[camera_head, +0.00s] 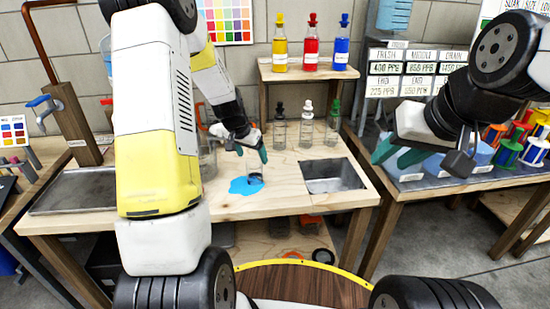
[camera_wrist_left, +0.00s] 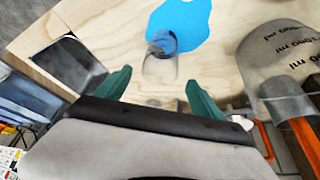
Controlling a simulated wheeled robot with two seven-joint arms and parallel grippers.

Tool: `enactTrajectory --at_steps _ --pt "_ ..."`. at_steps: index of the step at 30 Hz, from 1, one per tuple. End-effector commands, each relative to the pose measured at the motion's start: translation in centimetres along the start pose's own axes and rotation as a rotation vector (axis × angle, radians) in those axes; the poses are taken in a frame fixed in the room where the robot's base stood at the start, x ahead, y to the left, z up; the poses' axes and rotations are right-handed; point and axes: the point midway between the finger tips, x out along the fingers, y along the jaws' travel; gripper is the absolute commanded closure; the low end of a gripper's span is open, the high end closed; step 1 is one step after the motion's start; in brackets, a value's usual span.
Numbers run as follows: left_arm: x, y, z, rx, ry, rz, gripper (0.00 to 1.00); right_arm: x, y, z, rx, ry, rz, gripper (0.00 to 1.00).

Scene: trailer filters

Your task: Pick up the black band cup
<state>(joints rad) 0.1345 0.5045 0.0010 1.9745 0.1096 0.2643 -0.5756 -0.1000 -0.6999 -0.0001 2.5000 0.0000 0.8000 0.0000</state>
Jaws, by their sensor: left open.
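The black band cup is a small clear cup (camera_head: 255,178) standing at the blue patch (camera_head: 240,187) on the wooden bench. It also shows in the left wrist view (camera_wrist_left: 158,68), with a dark ring at its end over the blue patch (camera_wrist_left: 185,22). My left gripper (camera_head: 251,150) is just above the cup in the head view. In the left wrist view my left gripper (camera_wrist_left: 158,84) has its teal fingers apart, and the cup is in line with the gap, with no visible finger contact. My right gripper (camera_head: 396,156) is at the right, away from the cup; its jaw gap is unclear.
A sink (camera_head: 335,176) is right of the cup. Clear bottles (camera_head: 279,128) stand behind; coloured bottles (camera_head: 311,48) are on a shelf. The bench front (camera_head: 285,203) is bare.

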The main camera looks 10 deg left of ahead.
Motion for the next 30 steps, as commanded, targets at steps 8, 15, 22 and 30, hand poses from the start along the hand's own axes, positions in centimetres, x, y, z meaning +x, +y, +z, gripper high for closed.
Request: enactTrajectory --at_steps 8,15,22,30 --pt "3.2 0.1 0.2 0.0 -0.002 0.001 0.22 0.0 0.0 0.0 0.0 0.0 0.0 0.64" --pt "6.7 0.2 0.4 -0.001 -0.002 0.001 0.22 0.0 0.0 0.0 0.0 0.0 0.0 0.64" --pt "7.4 0.1 0.3 0.0 0.001 0.0 0.22 0.0 0.0 0.0 0.0 0.0 0.0 0.64" --pt "7.3 0.2 0.3 0.0 0.0 0.0 0.55 0.0 0.0 0.0 0.0 0.0 0.0 0.64"
